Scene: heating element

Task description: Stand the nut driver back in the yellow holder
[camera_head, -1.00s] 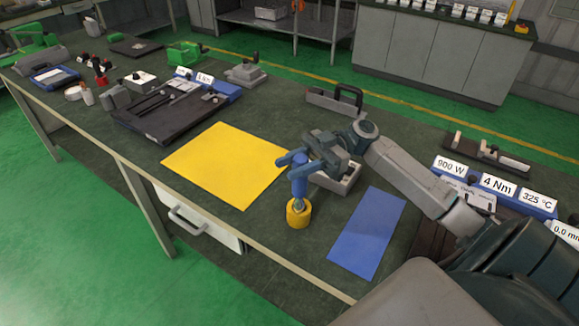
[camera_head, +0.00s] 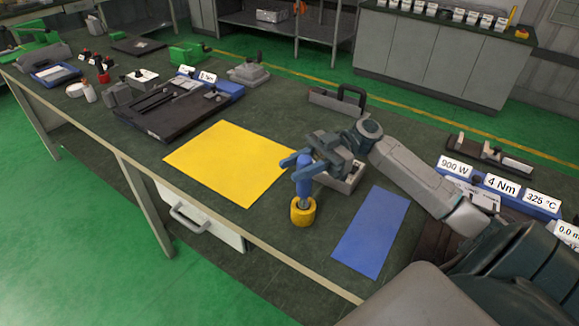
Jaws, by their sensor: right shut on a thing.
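The nut driver (camera_head: 303,188) has a blue handle and stands about upright, with its lower end at the mouth of the yellow holder (camera_head: 303,211). How deep its tip sits in the holder I cannot tell. My right gripper (camera_head: 301,166) reaches in from the right and is shut on the blue handle, above the holder. The yellow holder is a small round cup on the dark bench top near the front edge. My left gripper does not show.
A yellow mat (camera_head: 232,163) lies left of the holder and a blue mat (camera_head: 371,233) lies right of it. A grey tray (camera_head: 343,181) stands just behind my gripper. A black-handled grey block (camera_head: 338,102) is farther back. The bench's front edge is close below the holder.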

